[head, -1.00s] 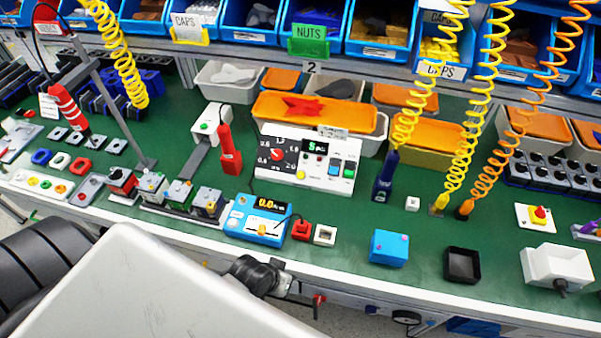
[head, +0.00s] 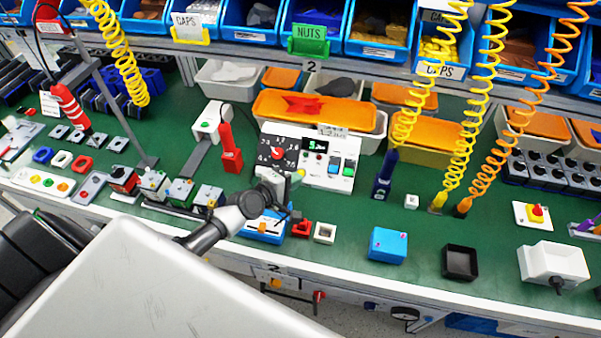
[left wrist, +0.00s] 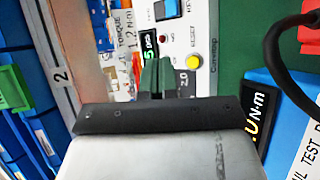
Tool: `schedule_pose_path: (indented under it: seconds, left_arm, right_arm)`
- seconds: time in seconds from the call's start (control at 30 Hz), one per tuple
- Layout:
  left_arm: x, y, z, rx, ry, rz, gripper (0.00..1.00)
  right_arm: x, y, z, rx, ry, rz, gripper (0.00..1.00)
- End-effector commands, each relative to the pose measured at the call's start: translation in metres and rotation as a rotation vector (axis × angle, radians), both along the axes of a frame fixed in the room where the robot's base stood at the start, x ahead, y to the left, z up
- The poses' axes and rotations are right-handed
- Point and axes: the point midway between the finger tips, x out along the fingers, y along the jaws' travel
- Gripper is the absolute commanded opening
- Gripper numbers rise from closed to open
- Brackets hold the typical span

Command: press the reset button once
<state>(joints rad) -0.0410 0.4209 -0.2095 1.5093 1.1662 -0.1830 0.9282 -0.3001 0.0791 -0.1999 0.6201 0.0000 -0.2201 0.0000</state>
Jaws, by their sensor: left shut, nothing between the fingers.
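The reset button is a round yellow button (left wrist: 194,61) beside the word RESET on a white control panel (head: 343,170). In the head view my left gripper (head: 296,178) covers the panel's lower middle, so the button is hard to make out there. The gripper's green fingertips (left wrist: 156,72) also show in the left wrist view; they are shut and empty. In that view they appear over the panel's display side, a little to one side of the yellow button. I cannot tell their height above the panel. My right gripper is not in view.
Bins stand behind the panel.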

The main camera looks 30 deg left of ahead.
Motion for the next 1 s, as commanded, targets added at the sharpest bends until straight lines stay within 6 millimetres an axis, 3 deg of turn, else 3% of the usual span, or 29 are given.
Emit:
schedule_pose_path:
  seconds: [0.37,1.0]
  left_arm:
    - [0.002,0.000,-0.004,0.001,-0.001,-0.002,0.00]
    - [0.054,0.013,-0.060,0.001,-0.001,-0.002,0.00]
  right_arm:
    - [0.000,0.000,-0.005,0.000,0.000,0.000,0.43]
    - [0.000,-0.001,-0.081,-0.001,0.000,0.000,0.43]
